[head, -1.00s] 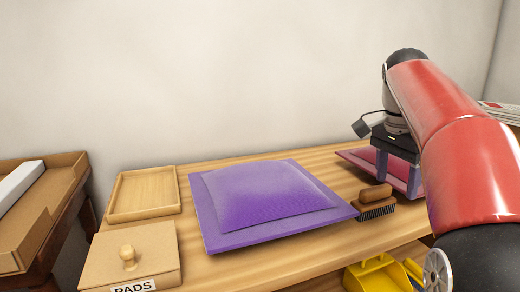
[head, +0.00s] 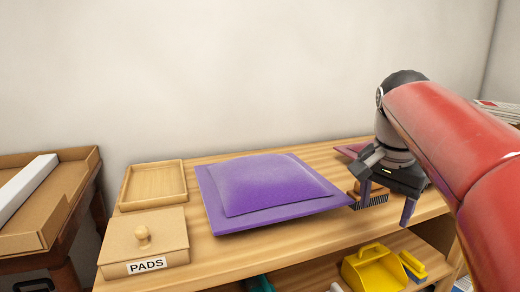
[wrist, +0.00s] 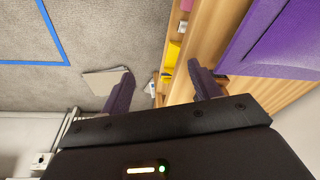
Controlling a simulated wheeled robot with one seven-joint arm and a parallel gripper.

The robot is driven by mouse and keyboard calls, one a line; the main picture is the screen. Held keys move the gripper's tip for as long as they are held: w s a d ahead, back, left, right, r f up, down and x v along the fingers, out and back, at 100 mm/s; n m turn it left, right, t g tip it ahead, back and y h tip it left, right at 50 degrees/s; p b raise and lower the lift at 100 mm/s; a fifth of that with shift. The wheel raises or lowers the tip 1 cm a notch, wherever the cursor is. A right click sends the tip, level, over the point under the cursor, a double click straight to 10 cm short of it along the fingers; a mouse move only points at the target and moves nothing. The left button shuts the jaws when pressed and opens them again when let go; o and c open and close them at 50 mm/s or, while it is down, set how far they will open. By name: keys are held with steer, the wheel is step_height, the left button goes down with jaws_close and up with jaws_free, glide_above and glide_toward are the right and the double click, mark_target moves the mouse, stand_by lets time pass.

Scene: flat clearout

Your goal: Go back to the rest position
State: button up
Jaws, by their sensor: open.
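My gripper (head: 387,205) is open and empty at the right of the head view, in front of the shelf top's right part. It partly hides a brown brush (head: 372,192) and a dark red pad (head: 350,150) behind it. In the wrist view its two purple fingers (wrist: 162,88) stand wide apart with nothing between them. Below them I see the shelf's front edge and the grey floor.
A purple cushion (head: 270,186) lies mid-shelf, also in the wrist view (wrist: 275,40). Left of it are a wooden tray (head: 153,184) and a box marked PADS (head: 146,245). A yellow dustpan (head: 374,266) sits on the lower shelf. An open carton (head: 65,205) stands far left.

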steer(key=s+a+f+n+t, duration=0.1)
steer(key=s+a+f+n, duration=0.1)
steer(key=s+f, duration=0.3)
steer(key=s+a+f+n+t, duration=0.1)
steer(key=s+a+f+n, duration=0.2)
steer(key=f, duration=0.3)
steer(key=s+a+f+n+t+y, duration=0.1)
steer(key=s+a+f+n, duration=0.1)
steer(key=s+f+n, duration=0.2)
steer(key=s+f, duration=0.1)
steer(key=s, duration=0.1)
steer(key=shift+s+a+f+n+t, duration=0.25)
steer(key=shift+s+a+n+t, duration=0.05)
steer(key=shift+s+n, duration=0.1)
